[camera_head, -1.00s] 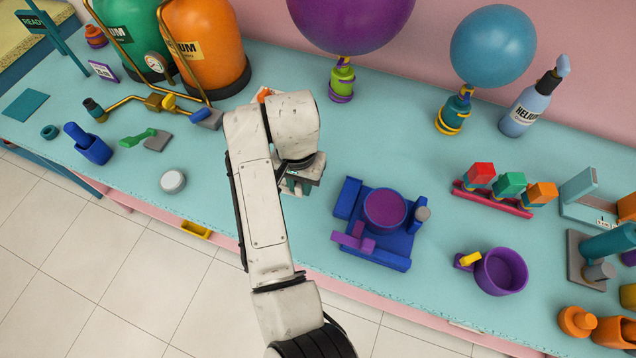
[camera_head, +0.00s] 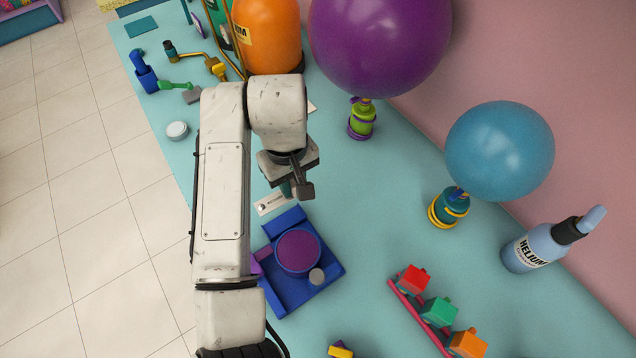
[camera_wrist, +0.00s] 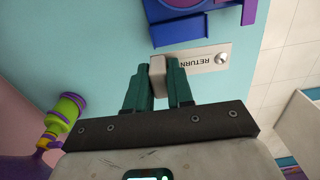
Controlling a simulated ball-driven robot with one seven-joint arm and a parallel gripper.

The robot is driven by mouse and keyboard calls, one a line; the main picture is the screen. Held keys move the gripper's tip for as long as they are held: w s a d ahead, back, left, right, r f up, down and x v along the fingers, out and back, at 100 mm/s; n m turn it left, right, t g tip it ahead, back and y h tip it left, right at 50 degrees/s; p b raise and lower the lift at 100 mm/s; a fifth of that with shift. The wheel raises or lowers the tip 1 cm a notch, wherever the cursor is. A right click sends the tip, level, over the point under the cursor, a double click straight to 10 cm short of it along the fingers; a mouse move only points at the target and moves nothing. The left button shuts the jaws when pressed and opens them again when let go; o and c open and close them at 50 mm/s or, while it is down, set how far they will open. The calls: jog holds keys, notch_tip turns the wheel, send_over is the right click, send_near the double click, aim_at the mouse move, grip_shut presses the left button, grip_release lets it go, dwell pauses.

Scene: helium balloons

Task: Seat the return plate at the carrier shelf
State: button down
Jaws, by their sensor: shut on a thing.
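The return plate (camera_wrist: 205,62) is a pale strip lettered RETURN with a round metal knob at one end, seen in the wrist view. It also shows in the head view (camera_head: 269,204), beside the blue carrier (camera_head: 322,272). My gripper (camera_head: 300,188) is low over the bench next to the carrier. In the wrist view, its teal fingers (camera_wrist: 158,88) are shut on a grey block (camera_wrist: 157,69) at the plate's end. The carrier's blue side (camera_wrist: 192,30) lies just beyond the plate, with a gap visible between them. Whether the plate touches the bench I cannot tell.
A purple round cup (camera_head: 298,252) sits on the carrier. A rack (camera_head: 419,318) with coloured blocks stands to its right. Balloons on weights (camera_head: 362,122) (camera_head: 448,208) and a helium bottle (camera_head: 540,248) stand behind. Bench between is clear.

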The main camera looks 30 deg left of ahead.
jog(key=shift+d+r+n, duration=0.1)
jog(key=shift+d+n, duration=0.1)
jog(key=shift+n, duration=0.1)
jog(key=shift+d, duration=0.1)
jog(key=b, duration=0.2)
send_over(298, 213)
jog(key=shift+f, duration=3.9)
jog(key=shift+f, duration=1.15)
jog(key=c, duration=0.9)
grip_release()
jog(key=shift+r, duration=0.1)
notch_tip(298, 213, up, 3)
jog(key=shift+r+p, duration=0.1)
jog(key=shift+p, duration=1.15)
jog(key=shift+r, duration=2.35)
